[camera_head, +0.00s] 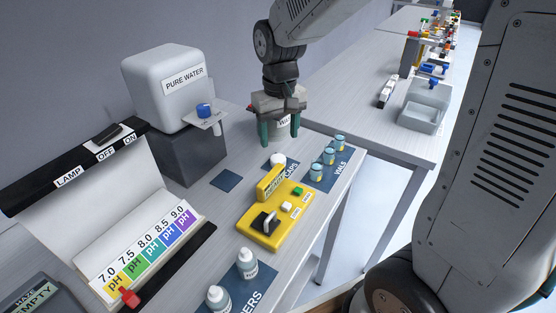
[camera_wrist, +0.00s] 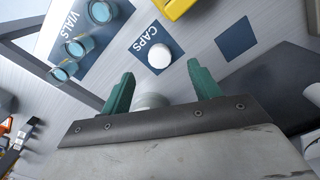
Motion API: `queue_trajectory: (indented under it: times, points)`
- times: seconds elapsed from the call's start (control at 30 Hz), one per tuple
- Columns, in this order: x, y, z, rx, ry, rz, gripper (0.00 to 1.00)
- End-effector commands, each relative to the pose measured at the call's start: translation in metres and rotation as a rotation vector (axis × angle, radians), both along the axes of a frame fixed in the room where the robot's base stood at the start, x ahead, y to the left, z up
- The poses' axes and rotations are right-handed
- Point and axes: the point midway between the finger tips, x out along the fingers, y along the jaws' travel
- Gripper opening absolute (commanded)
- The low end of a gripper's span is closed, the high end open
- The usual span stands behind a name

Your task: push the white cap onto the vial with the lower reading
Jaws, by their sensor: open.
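A single white cap (camera_head: 277,160) lies on the dark blue CAPS mat (camera_head: 291,170). In the wrist view the cap (camera_wrist: 159,57) shows just ahead of the fingertips, between their lines. Three vials with bluish contents stand in a row on the VIALS mat (camera_head: 322,184): the front vial (camera_head: 317,172), the middle vial (camera_head: 329,156) and the back vial (camera_head: 339,142). They also show at upper left in the wrist view (camera_wrist: 78,46). My gripper (camera_head: 280,138) is open, its green fingers pointing down above the table behind the cap. No vial readings are legible.
A yellow meter (camera_head: 262,230) stands in front of the mats. A pale container (camera_head: 281,128) stands behind my fingers, partly hidden. A PURE WATER tank (camera_head: 180,85) is at left, a pH chart (camera_head: 150,250) and dropper bottles (camera_head: 247,264) nearer. The table's right edge runs close past the vials.

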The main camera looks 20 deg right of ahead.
Motion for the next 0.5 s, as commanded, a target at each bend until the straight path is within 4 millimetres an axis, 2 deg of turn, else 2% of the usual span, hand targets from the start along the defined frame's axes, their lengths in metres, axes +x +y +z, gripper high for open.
queue_trajectory:
  times: [0.37, 0.5]
  points:
    - [0.005, 0.0, -0.039, 0.0, 0.005, 0.001, 0.62]
    - [0.004, -0.003, -0.061, 0.0, 0.006, 0.0, 0.62]
